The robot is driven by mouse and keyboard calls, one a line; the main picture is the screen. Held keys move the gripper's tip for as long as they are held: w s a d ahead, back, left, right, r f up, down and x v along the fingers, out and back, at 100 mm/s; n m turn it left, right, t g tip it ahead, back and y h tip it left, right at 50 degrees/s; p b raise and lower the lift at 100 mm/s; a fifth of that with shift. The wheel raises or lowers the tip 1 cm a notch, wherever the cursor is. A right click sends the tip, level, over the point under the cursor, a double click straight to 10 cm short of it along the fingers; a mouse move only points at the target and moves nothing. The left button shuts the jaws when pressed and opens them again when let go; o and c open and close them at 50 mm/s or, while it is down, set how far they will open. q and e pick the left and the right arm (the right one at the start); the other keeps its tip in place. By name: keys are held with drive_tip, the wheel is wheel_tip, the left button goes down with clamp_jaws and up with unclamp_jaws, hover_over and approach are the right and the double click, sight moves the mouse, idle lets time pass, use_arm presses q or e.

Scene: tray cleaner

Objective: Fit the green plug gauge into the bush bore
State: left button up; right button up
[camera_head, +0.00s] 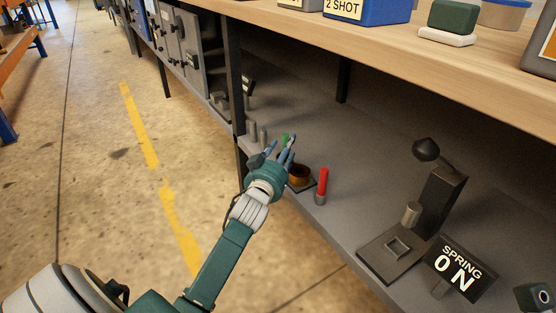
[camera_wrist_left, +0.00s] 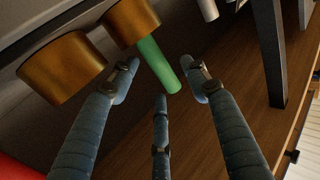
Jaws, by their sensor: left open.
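The green plug gauge's handle (camera_wrist_left: 160,66) rises from a brass-coloured cylinder (camera_wrist_left: 128,18) in the left wrist view. I cannot tell whether that cylinder is part of the gauge or a separate piece. My left gripper (camera_wrist_left: 165,90) is open, with its three fingers spread around the handle's free end and apart from it. In the head view the gripper (camera_head: 286,150) partly hides the green handle (camera_head: 285,138) above the lower shelf. A brass bush (camera_head: 299,174) stands beside the fingers on a dark base; its bore is not clear. It also shows in the wrist view (camera_wrist_left: 60,70). My right gripper is not in view.
A red-handled gauge (camera_head: 322,182) stands right of the bush. Grey pins (camera_head: 252,131) stand behind the gripper. A lever press (camera_head: 438,200) and a "SPRING 0 N" sign (camera_head: 460,270) are at the right. The wooden bench top (camera_head: 400,50) overhangs the shelf.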

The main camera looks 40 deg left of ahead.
use_arm(q)
drive_tip(key=v, duration=0.9)
drive_tip(key=shift+s, duration=0.1)
